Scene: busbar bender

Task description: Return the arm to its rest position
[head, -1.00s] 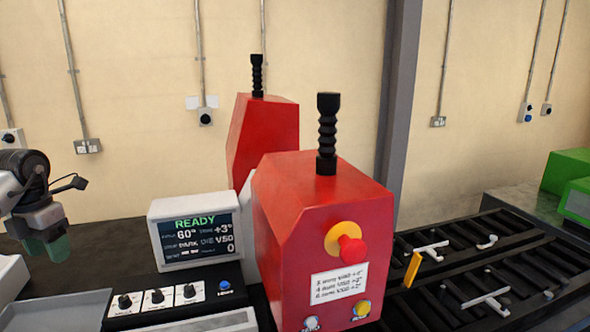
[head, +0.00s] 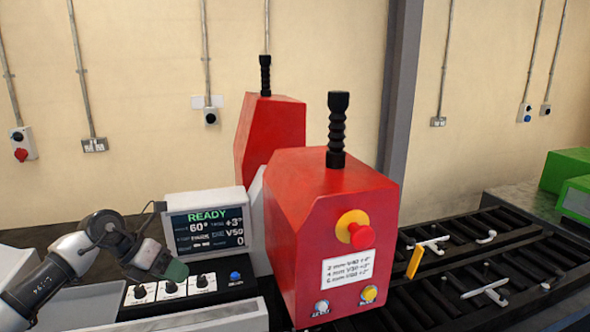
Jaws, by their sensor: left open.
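The display (head: 209,223) behind the gripper reads READY, 60° and +3°. My right gripper is not in view.
A grey tray (head: 85,302) lies beneath the arm. A slatted black rack (head: 470,270) with small white fittings and a yellow piece (head: 414,262) is at the right. Green boxes (head: 572,170) stand at the far right. Black handles rise above the red housings.

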